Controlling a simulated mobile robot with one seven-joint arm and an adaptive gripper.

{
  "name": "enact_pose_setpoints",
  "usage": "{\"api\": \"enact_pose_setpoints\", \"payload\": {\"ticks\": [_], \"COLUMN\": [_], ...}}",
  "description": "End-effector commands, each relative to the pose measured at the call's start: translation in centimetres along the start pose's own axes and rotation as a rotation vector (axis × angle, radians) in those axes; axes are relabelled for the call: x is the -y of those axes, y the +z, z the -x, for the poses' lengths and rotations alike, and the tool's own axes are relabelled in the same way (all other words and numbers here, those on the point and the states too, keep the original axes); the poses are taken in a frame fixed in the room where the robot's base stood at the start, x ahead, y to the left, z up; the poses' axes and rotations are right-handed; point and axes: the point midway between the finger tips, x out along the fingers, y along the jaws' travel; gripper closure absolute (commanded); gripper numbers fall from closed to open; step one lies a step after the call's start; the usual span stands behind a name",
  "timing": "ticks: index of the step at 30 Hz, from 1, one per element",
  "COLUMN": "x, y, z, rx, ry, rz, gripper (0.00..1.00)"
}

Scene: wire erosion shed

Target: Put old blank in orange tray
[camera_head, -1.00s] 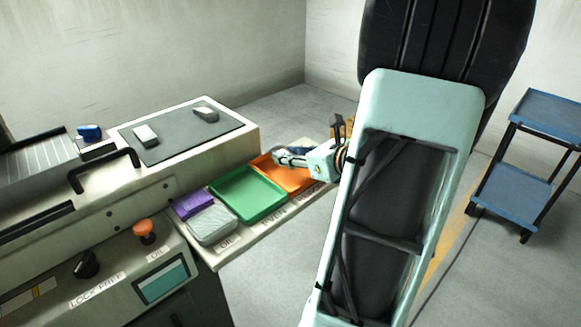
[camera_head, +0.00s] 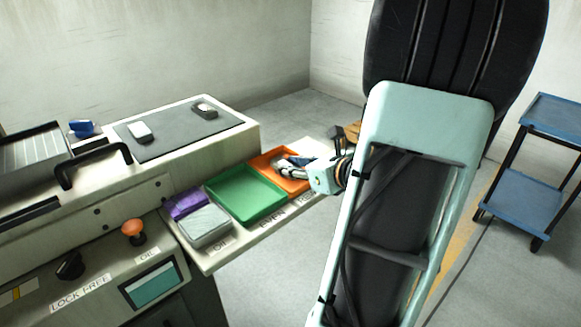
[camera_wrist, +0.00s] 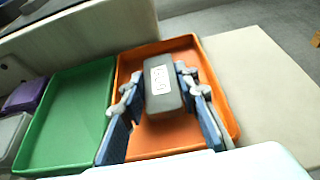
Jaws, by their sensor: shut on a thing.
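The orange tray (camera_head: 262,163) lies at the far end of the pale shelf, beside the green tray. It also fills the middle of the wrist view (camera_wrist: 170,137). My gripper (camera_wrist: 160,88) is over the orange tray, its blue-padded fingers on both sides of a dark grey block, the old blank (camera_wrist: 163,74). The blank has a white label with small dark lettering, too small to read surely. It is within the tray's outline; I cannot tell whether it touches the tray floor. In the head view my gripper (camera_head: 290,163) hides most of the blank.
The green tray (camera_head: 245,190), a purple box (camera_head: 187,203) and a grey box (camera_head: 205,226) stand along the shelf. Two blocks (camera_head: 140,131) (camera_head: 204,108) lie on the machine's dark mat (camera_head: 180,133). A blue cart (camera_head: 520,185) stands at right.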

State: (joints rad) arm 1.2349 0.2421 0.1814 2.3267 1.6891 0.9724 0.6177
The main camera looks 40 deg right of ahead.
Motion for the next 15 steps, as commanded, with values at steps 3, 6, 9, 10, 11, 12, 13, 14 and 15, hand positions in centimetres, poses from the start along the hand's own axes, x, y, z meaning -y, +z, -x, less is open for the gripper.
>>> {"api": "enact_pose_setpoints", "payload": {"ticks": [3,6,9,10,11,12,13,14,15], "x": [0.02,0.01,0.01,0.01,0.01,0.01,0.01,0.00,0.00], "y": [-0.16,-0.30,-0.30,-0.30,-0.30,-0.30,-0.30,-0.30,-0.30], "z": [-0.12,-0.12,-0.12,-0.12,-0.12,-0.12,-0.12,-0.12,-0.12], "rx": [0.003,0.000,0.000,0.000,0.000,0.000,0.000,0.000,0.000], "ry": [0.000,0.000,0.000,0.000,0.000,0.000,0.000,0.000,0.000], "rz": [0.001,0.000,-0.001,-0.001,-0.001,-0.001,-0.001,-0.001,-0.001], "gripper": [1.00,0.66,0.55,0.54,0.54,0.54,0.54,0.54,0.54]}}
